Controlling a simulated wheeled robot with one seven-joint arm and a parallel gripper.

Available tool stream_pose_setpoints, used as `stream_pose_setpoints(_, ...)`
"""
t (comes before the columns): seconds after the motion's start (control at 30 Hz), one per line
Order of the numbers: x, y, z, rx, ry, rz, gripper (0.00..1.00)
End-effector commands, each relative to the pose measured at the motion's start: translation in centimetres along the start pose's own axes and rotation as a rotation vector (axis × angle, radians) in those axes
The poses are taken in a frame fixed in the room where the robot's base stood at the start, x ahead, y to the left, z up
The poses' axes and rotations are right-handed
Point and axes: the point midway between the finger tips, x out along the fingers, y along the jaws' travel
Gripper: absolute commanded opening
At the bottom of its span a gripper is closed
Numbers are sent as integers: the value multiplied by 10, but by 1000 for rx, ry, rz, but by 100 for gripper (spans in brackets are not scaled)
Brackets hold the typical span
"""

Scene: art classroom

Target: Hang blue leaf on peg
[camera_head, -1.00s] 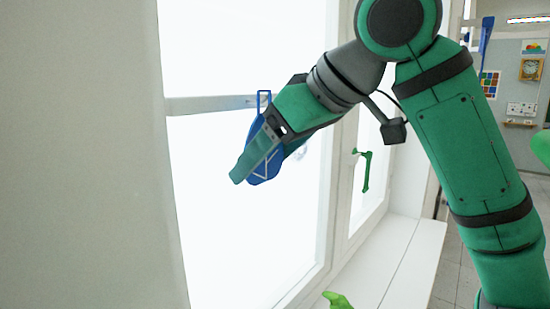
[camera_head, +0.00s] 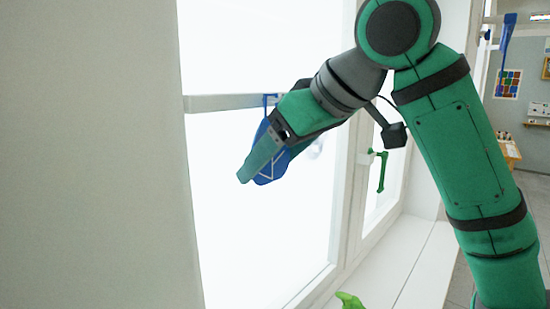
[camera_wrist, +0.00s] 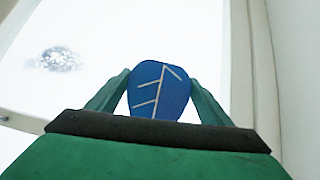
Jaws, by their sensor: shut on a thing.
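The blue leaf (camera_head: 268,176) has pale vein lines and a thin blue loop (camera_head: 269,99) at its top. My gripper (camera_head: 256,170) is shut on the leaf, holding it upright in front of the bright window. In the wrist view the leaf (camera_wrist: 158,90) sits between the two green fingers of my gripper (camera_wrist: 160,85). The loop is level with a white rail (camera_head: 225,102) across the window and overlaps its right part in the picture. A peg there is too small to make out clearly, and I cannot tell whether the loop touches it.
A green piece (camera_head: 382,172) hangs from a white holder on the window frame to the right. Another blue piece (camera_head: 506,40) hangs at the upper right. A bright green object (camera_head: 350,300) is at the bottom, by the white sill (camera_head: 425,262). A blank wall (camera_head: 90,150) fills the left.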

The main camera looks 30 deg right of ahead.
Motion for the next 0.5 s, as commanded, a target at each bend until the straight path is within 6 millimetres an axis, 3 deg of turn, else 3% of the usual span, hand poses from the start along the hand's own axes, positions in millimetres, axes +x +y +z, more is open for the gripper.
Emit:
stream_pose_setpoints(0.17,0,0,0,0,0,1,51)
stream_pose_setpoints(0.2,0,0,0,0,0,1,83)
stream_pose_setpoints(0.27,0,0,0,0,0,1,95)
stream_pose_setpoints(0.5,0,0,0,0,0,1,95)
